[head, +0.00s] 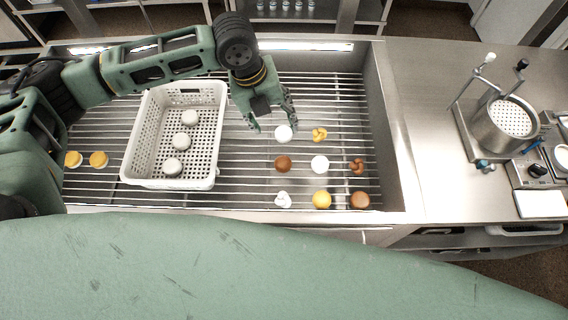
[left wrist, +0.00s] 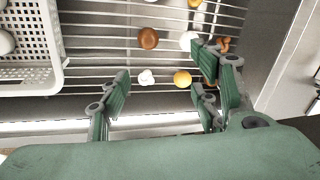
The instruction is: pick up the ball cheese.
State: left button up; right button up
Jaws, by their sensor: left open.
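Two smooth white rounds that look like ball cheese lie on the wire rack: a back one (head: 283,133) and a middle one (head: 320,163). I cannot tell for sure which piece is the ball cheese. The middle one also shows in the left wrist view (left wrist: 187,39), partly beside a finger. My left gripper (head: 274,122) is open and empty, pointing down above the rack, with its fingertips close to the back white round in the head view. Its spread fingers (left wrist: 165,85) also show in the left wrist view. My right gripper is not in view.
A white perforated basket (head: 216,125) with three white rounds stands left. Around the white rounds lie brown buns (head: 283,163), knots (head: 320,134), a yellow ball (head: 322,199) and a knobby white piece (head: 283,200). The metal sink wall (head: 388,130) bounds the right side.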

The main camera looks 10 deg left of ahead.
pick_arm(q)
jog(key=b, duration=0.5)
send_over(280, 161)
jog(key=a, duration=0.1)
jog(key=s+a+x, duration=0.1)
jog(key=x, duration=0.5)
jog(key=f+b, duration=0.8)
jog(key=shift+a+f, duration=0.2)
jog(key=shift+a, duration=0.05)
jog(key=shift+w+f+b, duration=0.1)
jog(key=shift+f+b, duration=0.4)
jog(key=shift+f, duration=0.05)
jog(key=shift+d+f, duration=0.15)
jog(key=shift+f, duration=0.5)
jog(key=x, duration=0.5)
jog(key=shift+f+p, duration=0.25)
jog(key=shift+p, duration=0.1)
jog(key=shift+f, duration=0.4)
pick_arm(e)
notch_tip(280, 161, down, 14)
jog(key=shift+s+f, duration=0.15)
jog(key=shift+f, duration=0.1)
pick_arm(q)
jog(key=c, duration=1.2)
